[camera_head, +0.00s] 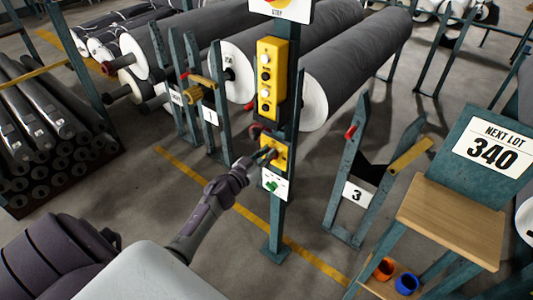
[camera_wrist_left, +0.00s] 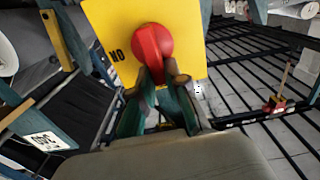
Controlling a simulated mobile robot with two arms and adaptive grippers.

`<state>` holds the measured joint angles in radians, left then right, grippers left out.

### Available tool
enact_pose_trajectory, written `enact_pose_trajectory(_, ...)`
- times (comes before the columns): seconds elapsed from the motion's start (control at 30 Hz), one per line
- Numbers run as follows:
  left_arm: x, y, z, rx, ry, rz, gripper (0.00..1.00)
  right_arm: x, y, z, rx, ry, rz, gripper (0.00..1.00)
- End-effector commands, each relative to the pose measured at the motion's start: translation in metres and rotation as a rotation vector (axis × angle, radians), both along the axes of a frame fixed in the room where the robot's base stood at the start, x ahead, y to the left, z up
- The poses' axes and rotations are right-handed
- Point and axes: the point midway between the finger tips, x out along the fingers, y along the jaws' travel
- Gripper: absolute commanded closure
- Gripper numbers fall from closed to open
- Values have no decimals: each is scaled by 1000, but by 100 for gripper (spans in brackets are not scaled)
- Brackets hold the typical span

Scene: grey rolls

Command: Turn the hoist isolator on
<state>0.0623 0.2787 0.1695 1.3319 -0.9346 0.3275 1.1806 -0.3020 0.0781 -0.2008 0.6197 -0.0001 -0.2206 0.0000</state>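The hoist isolator is a yellow box (camera_head: 279,153) on a teal post, below a yellow push-button pendant (camera_head: 269,80). In the left wrist view its yellow face (camera_wrist_left: 110,22) fills the top, with a round red knob (camera_wrist_left: 152,45) and black lettering at its left that appears upside down. My left gripper (camera_wrist_left: 160,80) has its fingers on both sides of the knob's red handle and appears closed on it. In the head view the left gripper (camera_head: 262,158) reaches the box from the left and partly covers it. My right gripper is in neither view.
A white card with a green mark (camera_head: 274,186) hangs below the box. Large grey rolls (camera_head: 355,60) lie behind the post. A teal stand numbered 3 (camera_head: 357,194) and a wooden-topped stand (camera_head: 455,222) are at the right.

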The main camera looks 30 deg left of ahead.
Motion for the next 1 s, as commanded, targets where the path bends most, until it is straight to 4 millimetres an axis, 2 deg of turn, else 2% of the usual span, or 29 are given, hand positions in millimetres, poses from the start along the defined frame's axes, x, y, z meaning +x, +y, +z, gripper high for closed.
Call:
enact_pose_trajectory(0.47,0,-2,0,67,-5,0,100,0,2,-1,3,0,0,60)
enact_pose_trajectory(1.0,-1,-14,-5,515,-40,0,100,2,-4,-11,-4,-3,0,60)
